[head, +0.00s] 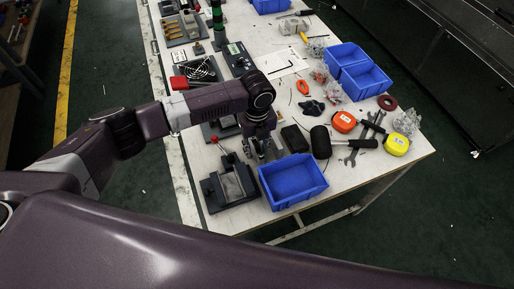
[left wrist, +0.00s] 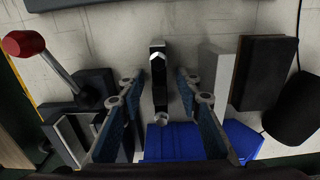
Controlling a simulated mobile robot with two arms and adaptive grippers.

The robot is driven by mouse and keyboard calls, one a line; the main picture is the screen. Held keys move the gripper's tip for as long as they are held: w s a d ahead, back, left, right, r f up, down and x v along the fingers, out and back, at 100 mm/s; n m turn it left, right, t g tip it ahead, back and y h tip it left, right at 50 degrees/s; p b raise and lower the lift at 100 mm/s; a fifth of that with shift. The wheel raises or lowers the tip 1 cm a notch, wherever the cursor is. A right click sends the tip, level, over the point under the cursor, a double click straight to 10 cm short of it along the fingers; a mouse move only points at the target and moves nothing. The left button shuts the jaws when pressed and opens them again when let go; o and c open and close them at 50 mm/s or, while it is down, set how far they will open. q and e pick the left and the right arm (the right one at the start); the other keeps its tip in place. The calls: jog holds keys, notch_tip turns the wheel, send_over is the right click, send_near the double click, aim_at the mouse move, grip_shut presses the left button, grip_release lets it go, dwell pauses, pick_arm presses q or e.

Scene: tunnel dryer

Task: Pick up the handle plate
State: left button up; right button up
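My left gripper (head: 262,150) is low over the near part of the white workbench, just behind a blue bin. In the left wrist view the gripper (left wrist: 158,80) is open, with its two blue-padded fingers wide apart. A narrow dark metallic piece with a shiny bevelled end, which looks like the handle plate (left wrist: 158,72), stands between the fingers. I see a gap on both sides of it, so neither finger appears to touch it. In the head view the gripper hides most of that spot. My right gripper is not in view.
The blue bin (head: 292,182) stands close in front of the gripper. A dark fixture (head: 228,187) is at the left; its red-knobbed lever (left wrist: 24,43) shows in the wrist view.

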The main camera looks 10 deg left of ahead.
pick_arm(q)
jog(key=c, duration=0.4)
grip_shut()
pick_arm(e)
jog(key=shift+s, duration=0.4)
pick_arm(q)
jog(key=shift+r, duration=0.1)
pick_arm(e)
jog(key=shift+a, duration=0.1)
